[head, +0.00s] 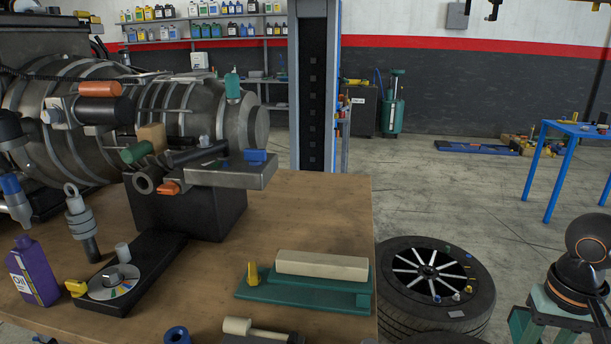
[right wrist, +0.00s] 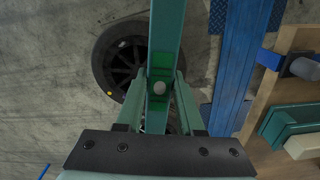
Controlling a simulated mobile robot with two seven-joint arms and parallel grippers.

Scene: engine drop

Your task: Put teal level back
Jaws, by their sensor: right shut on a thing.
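In the right wrist view the teal level (right wrist: 167,28) is a long straight bar with bright green patches and a small pale round spot. It runs from between my fingers up to the top edge of the picture. My right gripper (right wrist: 159,102) is shut on it, with one teal finger on each side. The bar is held in the air above the floor, and its far end is cut off. The level cannot be made out for certain in the head view. My left gripper is in neither view.
A wheel (head: 462,300) lies on the floor beside the wooden table (head: 330,200). A teal base with a cream block (head: 322,264) sits near the table's right edge. A blue table (head: 560,150) stands at right. A long blue beam (right wrist: 240,60) lies beside the level in the wrist view.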

